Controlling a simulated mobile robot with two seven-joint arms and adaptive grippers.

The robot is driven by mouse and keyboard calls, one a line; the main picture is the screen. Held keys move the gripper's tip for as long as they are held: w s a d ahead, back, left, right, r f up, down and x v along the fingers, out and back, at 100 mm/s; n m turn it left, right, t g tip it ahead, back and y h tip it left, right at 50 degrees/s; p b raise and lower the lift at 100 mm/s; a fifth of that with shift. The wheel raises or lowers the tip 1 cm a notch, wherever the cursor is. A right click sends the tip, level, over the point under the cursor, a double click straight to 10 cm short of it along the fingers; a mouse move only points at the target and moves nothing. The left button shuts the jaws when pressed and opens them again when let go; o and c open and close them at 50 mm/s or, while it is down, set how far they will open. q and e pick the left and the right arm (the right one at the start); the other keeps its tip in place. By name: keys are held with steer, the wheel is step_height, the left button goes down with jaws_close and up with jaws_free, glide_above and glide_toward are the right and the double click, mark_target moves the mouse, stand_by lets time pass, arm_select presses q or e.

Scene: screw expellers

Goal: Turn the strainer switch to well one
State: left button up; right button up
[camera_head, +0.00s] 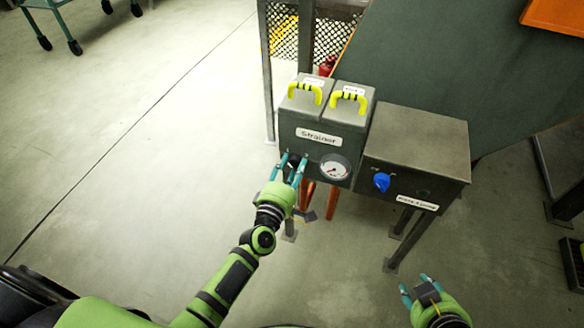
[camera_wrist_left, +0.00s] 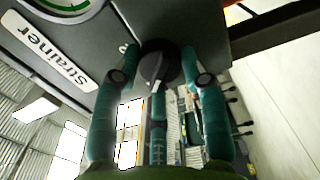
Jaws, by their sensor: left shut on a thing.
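The strainer box (camera_head: 299,128) is grey, with two yellow-handled lids, a "Strainer" label and a round gauge (camera_head: 335,167). Its switch is a black round knob (camera_wrist_left: 158,68) with a white pointer mark, on the front face left of the gauge. In the left wrist view the mark points down in the picture. My left gripper (camera_head: 293,160) is shut on the knob, with teal fingers on both sides of it. My right gripper (camera_head: 416,285) is open and empty at the lower right, away from the boxes.
A second grey box (camera_head: 415,140) with a blue knob (camera_head: 382,181) stands right of the strainer on metal legs. A large green surface (camera_head: 440,60) lies behind. A teal cart (camera_head: 60,8) stands at the top left. The floor (camera_head: 120,120) at left is clear.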

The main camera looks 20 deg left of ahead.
arm_select(q)
steer(key=shift+w+a+r, duration=0.15)
steer(key=shift+a+r, duration=0.15)
steer(key=shift+a, duration=0.05)
steer(key=o, duration=1.1)
steer(key=shift+o, duration=0.2)
steer(key=shift+f, duration=0.2)
steer(key=shift+d, duration=0.15)
steer(key=s, duration=1.2)
steer(key=shift+a, duration=0.25)
